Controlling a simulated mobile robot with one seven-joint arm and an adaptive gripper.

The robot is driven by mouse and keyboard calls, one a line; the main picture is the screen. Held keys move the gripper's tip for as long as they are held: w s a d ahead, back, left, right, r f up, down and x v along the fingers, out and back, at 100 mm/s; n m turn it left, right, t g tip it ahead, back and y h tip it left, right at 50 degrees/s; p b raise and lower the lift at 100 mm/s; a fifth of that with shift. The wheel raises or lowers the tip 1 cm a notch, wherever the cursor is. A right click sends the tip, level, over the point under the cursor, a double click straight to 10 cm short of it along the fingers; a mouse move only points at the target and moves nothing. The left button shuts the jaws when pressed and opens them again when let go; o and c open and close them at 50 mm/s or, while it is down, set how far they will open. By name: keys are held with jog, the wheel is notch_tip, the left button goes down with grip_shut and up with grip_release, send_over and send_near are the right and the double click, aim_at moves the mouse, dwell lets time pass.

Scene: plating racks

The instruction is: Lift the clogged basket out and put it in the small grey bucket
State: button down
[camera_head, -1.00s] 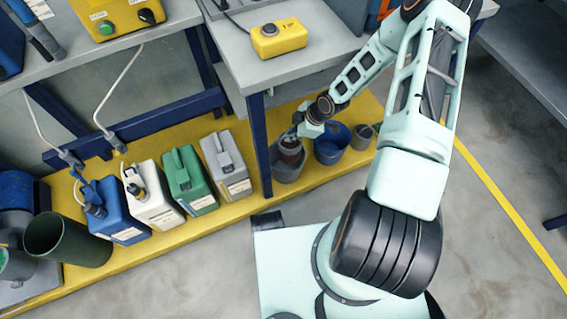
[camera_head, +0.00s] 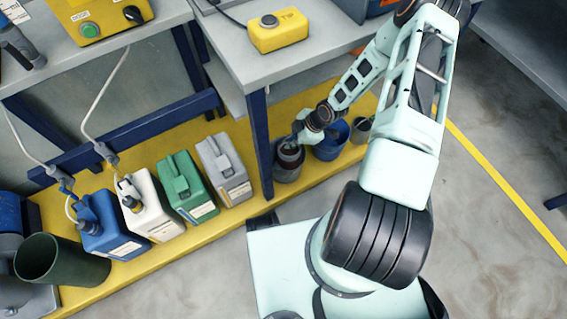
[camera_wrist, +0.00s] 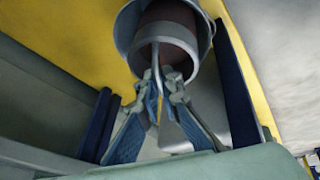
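The clogged basket (camera_wrist: 168,30) is a round grey cup with reddish-brown matter inside and a thin grey handle (camera_wrist: 155,62). It sits inside the small grey bucket (camera_head: 287,174), which stands on the yellow floor strip beside the blue table leg. The bucket's rim also shows around the basket in the wrist view (camera_wrist: 125,35). My gripper (camera_wrist: 160,80) is just above the basket, its two fingers drawn in close on either side of the handle, apparently shut on it. The basket's lower part is hidden in the bucket.
A blue bucket (camera_head: 331,146) and a smaller grey pot (camera_head: 359,128) stand to the right. Blue, white, green and grey canisters (camera_head: 222,170) line up to the left. The table (camera_head: 245,70) overhangs the bucket, and its blue leg (camera_head: 260,140) is close by.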

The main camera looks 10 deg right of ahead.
jog(key=c, duration=2.1)
grip_release()
jog(key=shift+d+r, duration=0.1)
jog(key=v, duration=1.1)
jog(key=shift+s+d+r, duration=0.1)
jog(key=shift+s+r, duration=0.05)
jog(key=shift+r, duration=0.25)
